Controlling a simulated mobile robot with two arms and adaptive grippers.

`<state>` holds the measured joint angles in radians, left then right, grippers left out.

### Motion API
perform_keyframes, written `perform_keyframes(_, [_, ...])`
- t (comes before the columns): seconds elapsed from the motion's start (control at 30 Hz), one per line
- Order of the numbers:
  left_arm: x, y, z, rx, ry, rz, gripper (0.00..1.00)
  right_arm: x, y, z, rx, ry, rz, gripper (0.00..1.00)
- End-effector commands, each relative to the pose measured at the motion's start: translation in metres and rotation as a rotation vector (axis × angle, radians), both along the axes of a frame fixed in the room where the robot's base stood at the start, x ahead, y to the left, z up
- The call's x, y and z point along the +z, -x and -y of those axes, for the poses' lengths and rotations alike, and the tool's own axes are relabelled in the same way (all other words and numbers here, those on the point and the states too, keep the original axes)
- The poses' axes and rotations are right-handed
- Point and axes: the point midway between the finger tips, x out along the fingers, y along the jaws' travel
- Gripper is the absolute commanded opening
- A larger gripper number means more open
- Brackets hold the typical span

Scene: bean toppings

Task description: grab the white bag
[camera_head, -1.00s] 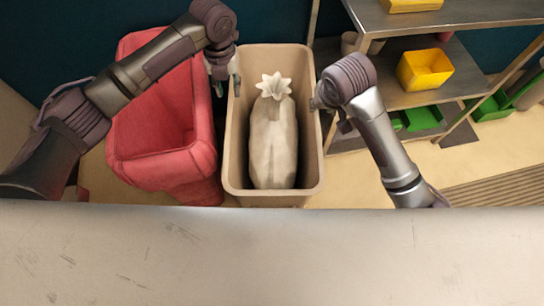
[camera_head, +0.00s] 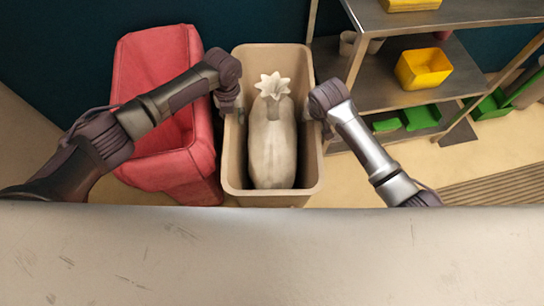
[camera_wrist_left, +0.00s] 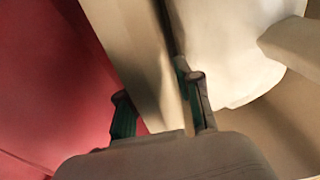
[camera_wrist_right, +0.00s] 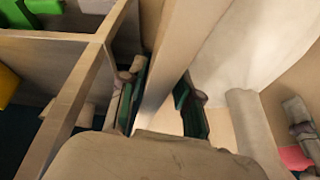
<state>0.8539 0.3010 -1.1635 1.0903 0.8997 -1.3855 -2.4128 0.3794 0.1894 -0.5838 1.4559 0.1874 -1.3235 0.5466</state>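The white bag (camera_head: 272,150), tied at the top with a frilled knot, stands upright in a tan bin (camera_head: 235,180). Its pale side also shows in the left wrist view (camera_wrist_left: 225,45) and in the right wrist view (camera_wrist_right: 245,50). My left gripper (camera_wrist_left: 162,108) is open at the bin's left rim, with the tan wall between its fingers. One finger is on the bag side. My right gripper (camera_wrist_right: 160,100) is open at the right rim, the wall likewise between its fingers. Neither gripper visibly holds the bag. In the head view, both sets of fingers are mostly hidden.
A red bin (camera_head: 160,165) stands against the left of the tan bin. A metal shelf (camera_head: 400,95) with a yellow box (camera_head: 423,68) and green trays (camera_head: 420,117) stands at the right. A pale worn surface (camera_head: 270,255) fills the foreground.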

Motion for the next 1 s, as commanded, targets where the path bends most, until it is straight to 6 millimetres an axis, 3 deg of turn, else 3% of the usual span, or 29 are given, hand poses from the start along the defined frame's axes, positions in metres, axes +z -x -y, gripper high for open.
perform_keyframes(0.4, [-0.0067, 0.0002, -0.0003, -0.001, -0.001, 0.000, 0.33, -0.0058, -0.0024, -0.0004, 0.000, -0.001, 0.000, 0.32])
perform_keyframes(0.6, [-0.0065, 0.0002, -0.0004, -0.001, -0.001, 0.000, 0.00, -0.0057, -0.0022, -0.0004, 0.000, -0.001, 0.000, 0.00])
perform_keyframes(1.0, [-0.0062, 0.0000, -0.0010, 0.000, -0.002, 0.000, 0.00, -0.0056, -0.0021, -0.0002, 0.000, 0.000, 0.000, 0.00])
